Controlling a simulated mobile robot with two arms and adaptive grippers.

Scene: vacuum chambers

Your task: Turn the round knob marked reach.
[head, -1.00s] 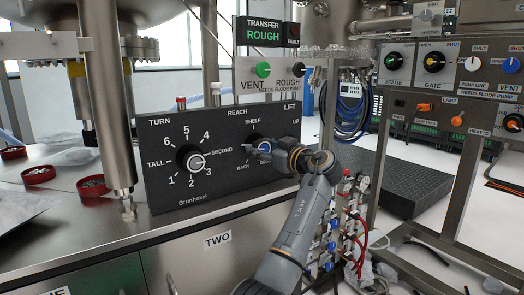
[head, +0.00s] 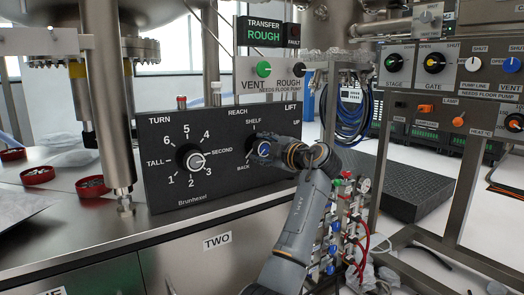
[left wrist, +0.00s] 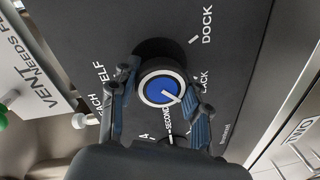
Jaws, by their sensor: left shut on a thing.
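The reach knob (head: 263,148) is a round dark knob with a blue cap, under the word REACH on the black panel (head: 215,125). In the left wrist view the blue cap (left wrist: 160,91) faces me, its white mark pointing to the lower right. My left gripper (head: 268,152) is shut on this knob. In the wrist view its two fingers (left wrist: 160,100) lie on either side of the rim. The SHELF and BACK labels are partly hidden there; DOCK is clear. My right gripper is not in view.
The turn knob (head: 191,158) is on the same panel, left of the reach knob. A metal post (head: 112,110) stands at the panel's left end. VENT and ROUGH knobs sit on a plate (head: 245,75) above. Tubes and valves (head: 350,215) are right of my arm.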

